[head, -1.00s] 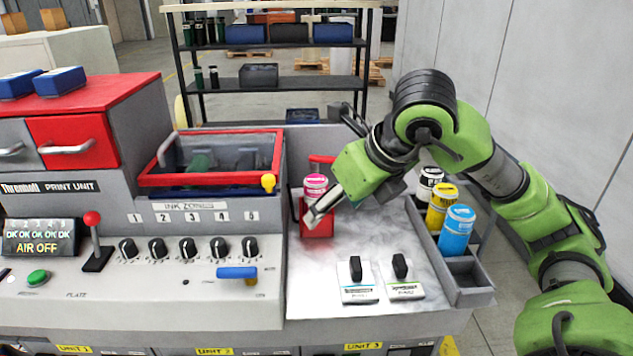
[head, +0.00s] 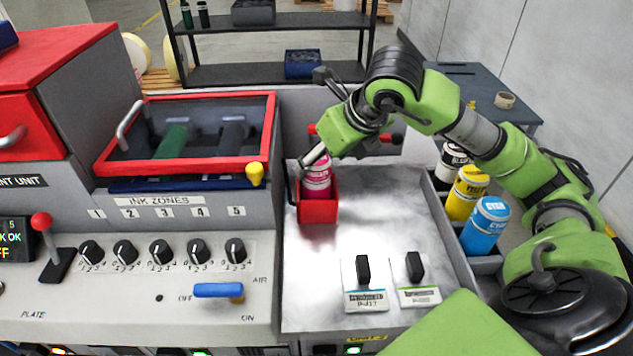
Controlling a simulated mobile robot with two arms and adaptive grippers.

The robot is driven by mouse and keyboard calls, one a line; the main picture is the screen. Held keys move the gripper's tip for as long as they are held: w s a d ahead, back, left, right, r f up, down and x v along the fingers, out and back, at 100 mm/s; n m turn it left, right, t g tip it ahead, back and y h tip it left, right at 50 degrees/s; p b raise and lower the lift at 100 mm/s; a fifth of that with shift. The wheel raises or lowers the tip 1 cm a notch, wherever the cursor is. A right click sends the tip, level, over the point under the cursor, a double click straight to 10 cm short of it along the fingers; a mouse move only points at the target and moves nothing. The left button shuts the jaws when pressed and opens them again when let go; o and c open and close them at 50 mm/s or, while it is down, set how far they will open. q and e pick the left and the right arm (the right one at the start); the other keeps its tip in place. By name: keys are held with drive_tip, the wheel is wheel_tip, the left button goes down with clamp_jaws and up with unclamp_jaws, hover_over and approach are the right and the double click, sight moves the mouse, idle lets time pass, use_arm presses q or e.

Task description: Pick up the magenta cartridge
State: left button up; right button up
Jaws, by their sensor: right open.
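The magenta cartridge (head: 317,180) stands upright in a small red holder (head: 318,211) on the machine's metal shelf. Its white and magenta label shows, and its top is partly covered by my right gripper. My right gripper (head: 311,163) is open at the top of the cartridge, with a finger across its upper edge. I cannot tell whether it touches. My left gripper is not in view.
Black, yellow (head: 466,193) and cyan (head: 485,227) cartridges stand in a grey rack at the right. Two small cards with black knobs (head: 363,271) sit at the shelf's front. A red-framed ink tray (head: 187,94) is on the left. The shelf's middle is clear.

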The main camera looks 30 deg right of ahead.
sight(316, 185)
drive_tip(key=shift+w+f, duration=0.25)
drive_tip(key=shift+f, duration=0.1)
drive_tip(key=shift+w+f, duration=0.2)
drive_tip(key=shift+f, duration=0.2)
drive_tip(key=shift+w+d+f+p, duration=0.1)
drive_tip(key=shift+f+p, duration=0.3)
drive_tip(key=shift+p, duration=0.1)
drive_tip(key=p+x, duration=0.1)
drive_tip(key=x, duration=0.2)
drive_tip(key=shift+f, duration=0.1)
drive_tip(key=shift+w+f, duration=0.15)
drive_tip(key=shift+f, duration=0.2)
drive_tip(key=c, duration=1.4)
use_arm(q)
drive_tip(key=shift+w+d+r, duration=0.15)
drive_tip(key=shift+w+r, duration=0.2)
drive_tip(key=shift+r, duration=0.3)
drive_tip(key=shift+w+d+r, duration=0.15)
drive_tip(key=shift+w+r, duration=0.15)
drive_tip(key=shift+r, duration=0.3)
use_arm(e)
drive_tip(key=shift+r, duration=0.1)
drive_tip(key=shift+c, duration=0.7)
